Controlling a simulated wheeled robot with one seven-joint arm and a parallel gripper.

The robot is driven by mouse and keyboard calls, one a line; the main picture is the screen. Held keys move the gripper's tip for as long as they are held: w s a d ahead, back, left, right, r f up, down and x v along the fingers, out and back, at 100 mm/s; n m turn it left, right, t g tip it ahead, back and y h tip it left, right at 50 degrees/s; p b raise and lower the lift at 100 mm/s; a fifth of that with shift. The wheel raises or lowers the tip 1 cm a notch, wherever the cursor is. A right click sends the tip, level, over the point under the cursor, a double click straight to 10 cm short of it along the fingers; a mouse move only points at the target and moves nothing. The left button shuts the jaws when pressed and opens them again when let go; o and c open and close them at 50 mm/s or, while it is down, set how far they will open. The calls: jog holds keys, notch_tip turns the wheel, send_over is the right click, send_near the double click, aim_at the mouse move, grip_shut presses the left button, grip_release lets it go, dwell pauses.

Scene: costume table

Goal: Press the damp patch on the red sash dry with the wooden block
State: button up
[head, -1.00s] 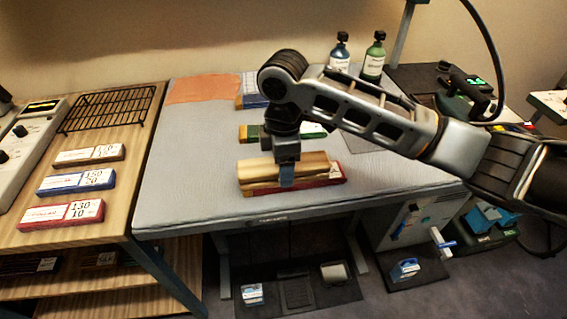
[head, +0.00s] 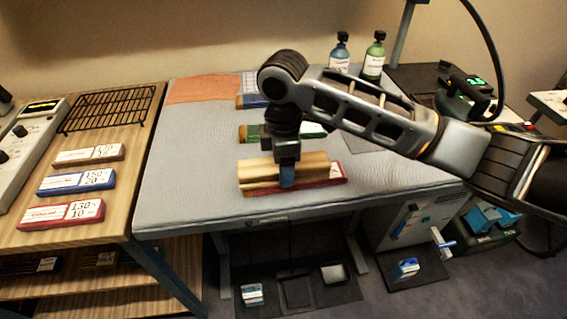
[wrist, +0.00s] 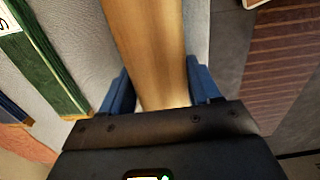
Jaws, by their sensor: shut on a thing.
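My gripper (head: 287,176) points down over the front middle of the padded table, with its blue fingers shut on the wooden block (head: 312,165). In the wrist view the block (wrist: 148,50) runs lengthwise between the two blue fingertips. The block lies along the red sash (head: 330,181), which is folded into a flat strip near the table's front edge. Only the sash's front edge and right end show. The block covers the rest, so the damp patch cannot be seen. Whether block and sash are pressed tightly together cannot be told.
A green folded strip (head: 252,133) lies just behind, and a blue one (head: 252,101) farther back. An orange cloth (head: 203,88) lies at the back left. Two bottles (head: 340,53) stand at the back right. A wooden side table (head: 120,200) holds labelled bars and a black rack (head: 108,108).

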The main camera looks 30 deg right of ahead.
jog(key=shift+s+f, duration=0.1)
jog(key=shift+r+p, duration=1.8)
jog(key=shift+r, duration=0.8)
jog(key=shift+w+f+m, duration=0.15)
jog(key=shift+w+m, duration=0.55)
jog(key=shift+m, duration=0.1)
jog(key=w+m+b, duration=0.1)
jog(key=w+m, duration=0.7)
jog(key=m, duration=0.4)
jog(key=shift+w+m+b, duration=0.15)
jog(key=shift+m+b, duration=0.15)
jog(key=shift+m, duration=0.1)
jog(key=shift+f, duration=0.1)
